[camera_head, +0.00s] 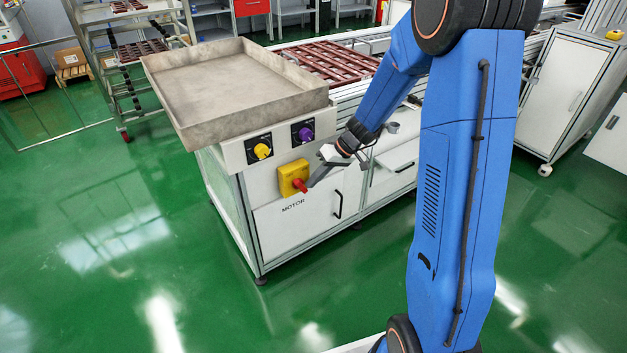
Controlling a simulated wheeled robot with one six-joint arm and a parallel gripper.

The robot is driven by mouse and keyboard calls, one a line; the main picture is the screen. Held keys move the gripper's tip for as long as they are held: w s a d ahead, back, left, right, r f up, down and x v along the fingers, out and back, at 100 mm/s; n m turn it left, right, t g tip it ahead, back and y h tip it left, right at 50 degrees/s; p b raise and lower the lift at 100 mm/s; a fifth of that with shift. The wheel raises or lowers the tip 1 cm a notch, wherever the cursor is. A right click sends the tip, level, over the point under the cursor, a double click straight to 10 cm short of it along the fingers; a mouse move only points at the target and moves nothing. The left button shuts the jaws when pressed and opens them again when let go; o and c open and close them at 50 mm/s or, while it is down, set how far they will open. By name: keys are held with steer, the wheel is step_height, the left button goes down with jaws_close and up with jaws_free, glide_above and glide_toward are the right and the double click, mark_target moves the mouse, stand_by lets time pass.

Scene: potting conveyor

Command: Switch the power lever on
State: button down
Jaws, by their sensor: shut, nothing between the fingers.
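A yellow switch box (289,176) with a red lever or knob (299,185) sits on the front of the conveyor cabinet, above the word MOTOR. It is the likeliest power lever, though I see no label reading power. My gripper (311,184) is shut and empty. Its fingertips are just right of the red part, very close to it; I cannot tell whether they touch. The lever's exact position is too small to read, and the fingers may hide part of it.
Above are a yellow dial (262,151) and a purple dial (305,134) on black plates. A grey tray (190,125) overhangs the panel. A black door handle (338,205) is below my gripper. Green floor (120,240) lies clear at front left.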

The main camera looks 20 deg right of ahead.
steer(key=f+y, duration=0.1)
steer(key=y, duration=0.2)
steer(key=f+m+g+y, duration=0.1)
steer(key=y, duration=0.1)
steer(key=f+y, duration=0.1)
steer(key=y, duration=0.2)
steer(key=shift+s+a+f+m+g+y, duration=0.1)
steer(key=shift+a+f+m+g+y, duration=0.2)
steer(key=shift+m, duration=0.1)
steer(key=shift+d, duration=0.1)
steer(key=w+d+f, duration=0.1)
steer(key=d+f, duration=0.1)
steer(key=d, duration=1.1)
